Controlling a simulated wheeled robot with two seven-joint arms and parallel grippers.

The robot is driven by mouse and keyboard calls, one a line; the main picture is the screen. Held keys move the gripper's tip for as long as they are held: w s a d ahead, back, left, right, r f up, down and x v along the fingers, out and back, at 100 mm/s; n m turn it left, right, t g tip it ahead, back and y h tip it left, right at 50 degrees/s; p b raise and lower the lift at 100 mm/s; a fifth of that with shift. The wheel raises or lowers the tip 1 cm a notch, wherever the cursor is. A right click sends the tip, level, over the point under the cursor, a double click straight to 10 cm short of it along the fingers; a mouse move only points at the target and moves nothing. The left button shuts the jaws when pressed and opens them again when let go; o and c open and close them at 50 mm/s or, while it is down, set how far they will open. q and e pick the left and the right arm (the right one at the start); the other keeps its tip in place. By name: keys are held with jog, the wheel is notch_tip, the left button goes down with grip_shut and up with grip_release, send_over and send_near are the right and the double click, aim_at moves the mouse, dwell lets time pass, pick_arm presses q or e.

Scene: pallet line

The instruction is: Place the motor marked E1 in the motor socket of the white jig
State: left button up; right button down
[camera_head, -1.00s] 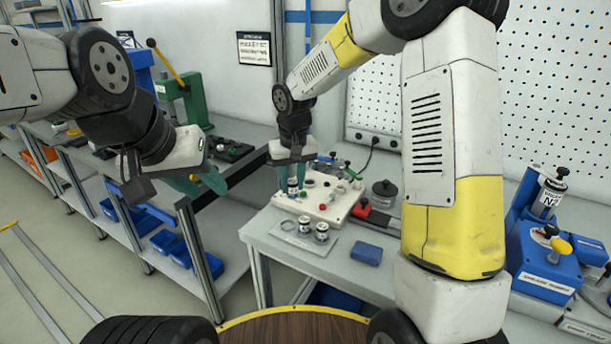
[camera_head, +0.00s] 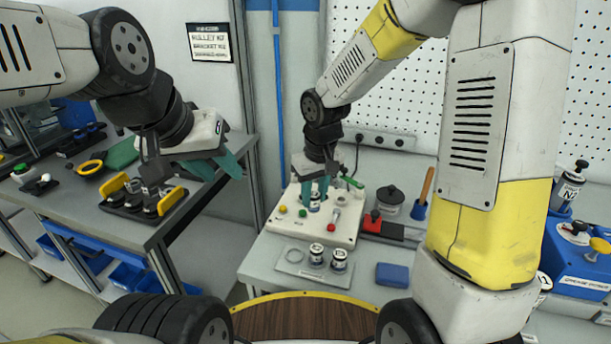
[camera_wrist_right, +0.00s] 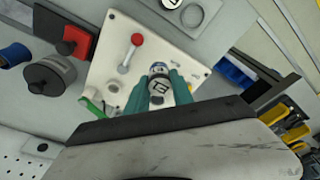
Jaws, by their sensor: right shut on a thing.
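The white jig (camera_head: 345,232) lies flat on the bench and also fills the middle of the right wrist view (camera_wrist_right: 112,70). My right gripper (camera_head: 316,190) is over the jig's far part, shut on a small silver and white motor (camera_head: 314,204). In the right wrist view the motor (camera_wrist_right: 158,72) sits between the teal fingers, with a dark mark on its top that I cannot read surely. The motor is upright; whether its base is in a socket is hidden. My left gripper (camera_head: 216,166) is empty, fingers apart, in the air left of the jig.
A red block (camera_head: 372,220) and a dark round pot (camera_head: 389,201) stand right of the jig. A second bench is left.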

jog(key=w, duration=0.3)
jog(key=w+a, duration=0.1)
jog(key=w, duration=0.2)
jog(key=w+a+f, duration=0.1)
jog(key=w, duration=0.3)
jog(key=shift+w+a, duration=0.1)
jog(key=shift+w+f, duration=0.2)
jog(key=shift+f, duration=1.55)
jog(key=c, duration=1.1)
grip_release()
jog(key=shift+f, duration=0.15)
